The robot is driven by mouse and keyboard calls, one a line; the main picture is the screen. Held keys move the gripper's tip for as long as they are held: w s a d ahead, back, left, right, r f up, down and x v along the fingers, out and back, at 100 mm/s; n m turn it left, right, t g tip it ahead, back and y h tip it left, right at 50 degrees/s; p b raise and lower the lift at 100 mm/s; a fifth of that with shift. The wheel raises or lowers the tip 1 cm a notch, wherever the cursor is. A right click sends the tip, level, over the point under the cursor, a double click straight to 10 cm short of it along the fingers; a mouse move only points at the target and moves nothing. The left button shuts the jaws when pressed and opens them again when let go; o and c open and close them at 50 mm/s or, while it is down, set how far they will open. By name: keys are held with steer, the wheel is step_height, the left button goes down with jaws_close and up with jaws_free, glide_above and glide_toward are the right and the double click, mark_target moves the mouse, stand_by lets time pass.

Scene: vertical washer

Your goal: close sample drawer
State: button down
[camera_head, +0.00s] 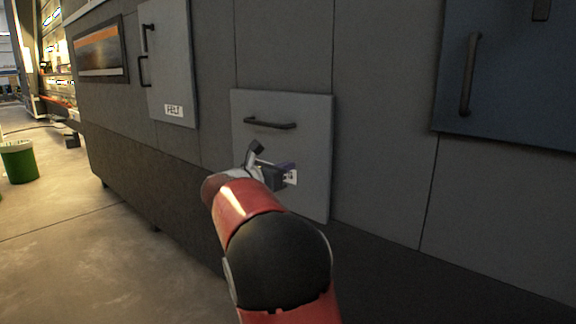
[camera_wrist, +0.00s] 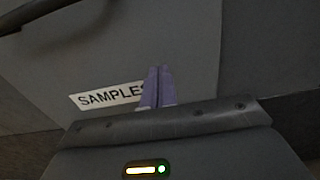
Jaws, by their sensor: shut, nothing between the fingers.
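The sample drawer (camera_head: 310,140) is a light grey square panel low on the dark grey machine wall. Its dark bar handle (camera_head: 270,123) runs across its upper part. The drawer front looks roughly in line with the wall, but I cannot tell whether it is fully flush. In the wrist view the drawer front (camera_wrist: 100,60) fills much of the picture, with a white SAMPLES label (camera_wrist: 105,95). My gripper (camera_head: 290,172) is in front of the panel below the handle; its purple fingers (camera_wrist: 158,78) are together, empty, and overlap the label's right end. Whether they touch the panel is unclear.
A grey FELT door (camera_head: 172,65) is to the left, with a dark handle. A larger blue-grey door (camera_head: 515,80) with a vertical handle is at the upper right. A green bin (camera_head: 19,162) stands on the open concrete floor at far left.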

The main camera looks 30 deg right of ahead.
steer(key=v, duration=1)
steer(key=s+f+m+g+y, duration=0.1)
steer(key=s+f+m+y, duration=0.35)
steer(key=s, duration=0.45)
steer(key=s+f+m+g+y, duration=0.1)
steer(key=s+f+m+y, duration=0.4)
steer(key=s, duration=0.4)
steer(key=s+a+f+m+t+y, duration=0.1)
steer(key=s+a+f+m+y, duration=0.6)
steer(key=s+a+m, duration=0.5)
steer(key=shift+s+a+f, duration=0.5)
steer(key=shift+s+f, duration=0.15)
steer(key=shift+s, duration=0.3)
steer(key=shift+m+y, duration=0.25)
